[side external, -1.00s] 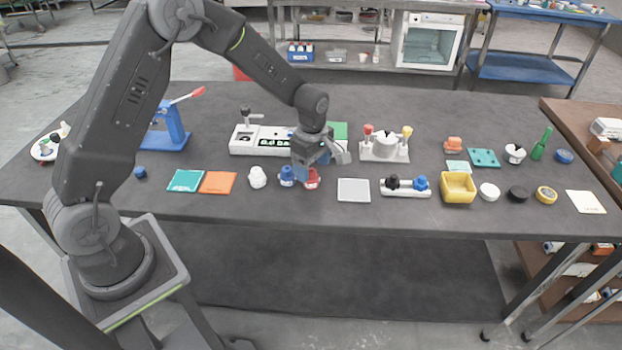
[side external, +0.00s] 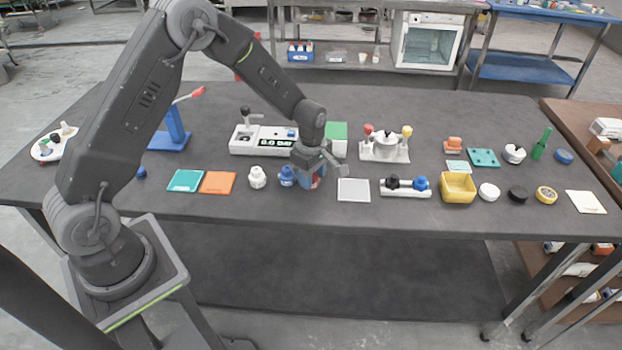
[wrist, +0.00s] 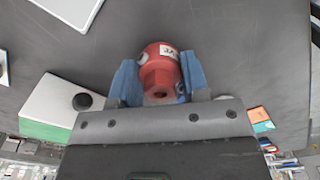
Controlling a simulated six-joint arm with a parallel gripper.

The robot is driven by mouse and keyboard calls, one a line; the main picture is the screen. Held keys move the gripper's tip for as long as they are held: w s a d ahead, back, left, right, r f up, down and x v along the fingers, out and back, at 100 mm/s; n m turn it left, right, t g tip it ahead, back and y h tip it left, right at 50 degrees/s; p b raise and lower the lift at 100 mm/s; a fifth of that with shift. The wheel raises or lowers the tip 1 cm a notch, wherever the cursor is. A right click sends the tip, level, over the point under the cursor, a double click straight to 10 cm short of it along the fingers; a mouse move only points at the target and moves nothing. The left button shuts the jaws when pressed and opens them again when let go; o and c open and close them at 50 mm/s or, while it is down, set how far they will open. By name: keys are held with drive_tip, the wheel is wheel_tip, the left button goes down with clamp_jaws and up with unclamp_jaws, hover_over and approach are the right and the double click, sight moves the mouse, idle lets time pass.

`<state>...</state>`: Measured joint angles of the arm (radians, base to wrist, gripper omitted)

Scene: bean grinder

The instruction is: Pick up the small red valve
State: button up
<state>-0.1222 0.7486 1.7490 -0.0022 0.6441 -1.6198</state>
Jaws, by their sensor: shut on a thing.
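The small red valve (wrist: 160,72) shows in the wrist view between two blue fingertips, with a small white label on its side and a dark hole facing the camera. My gripper (wrist: 158,82) is shut on it, one finger on each side. In the side view, my gripper (side external: 311,177) is low over the front of the dark table. There the fingers cover most of the valve, leaving only a little red in sight. I cannot tell whether its base touches the table. A blue valve (side external: 287,177) and a white valve (side external: 257,177) stand to its left.
Orange (side external: 217,183) and teal (side external: 185,181) pads lie to the left. Behind are a white device with a display (side external: 262,141) and a green-and-white block (side external: 337,135). The table's front strip is bare.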

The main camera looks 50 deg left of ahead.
drive_tip(key=shift+c, duration=0.8)
